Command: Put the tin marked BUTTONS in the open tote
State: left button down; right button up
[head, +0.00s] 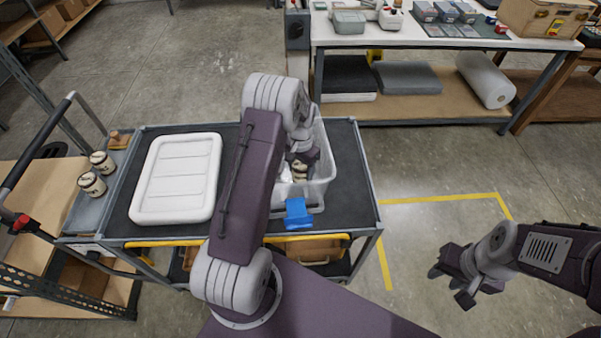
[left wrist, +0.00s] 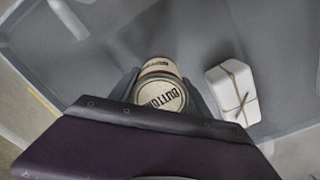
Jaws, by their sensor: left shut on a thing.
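The tin marked BUTTONS (left wrist: 163,96), cream with dark lettering on its lid, is between the fingers of my left gripper (left wrist: 162,92) in the left wrist view. My left gripper (head: 303,160) is shut on it, down inside the open tote (head: 324,170). In the head view my arm hides much of the tote, and only a small part of the tin (head: 299,171) shows. I cannot tell whether the tin touches the tote's floor. My right gripper (head: 450,287) is open and empty above the concrete floor.
A white parcel tied with string (left wrist: 232,92) lies in the tote beside the tin. A white lid (head: 176,178) lies on the cart (head: 348,172) left of the tote. Two more tins (head: 92,183) stand on the cart's left shelf. A workbench (head: 400,32) stands behind.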

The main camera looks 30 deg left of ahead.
pick_arm(q)
jog(key=shift+f, duration=0.9)
jog(key=shift+f, duration=0.1)
jog(key=c, duration=0.5)
grip_release()
jog(key=shift+r, duration=0.25)
notch_tip(320, 180, up, 12)
jog(key=shift+f+b, duration=0.1)
jog(key=shift+b, duration=0.35)
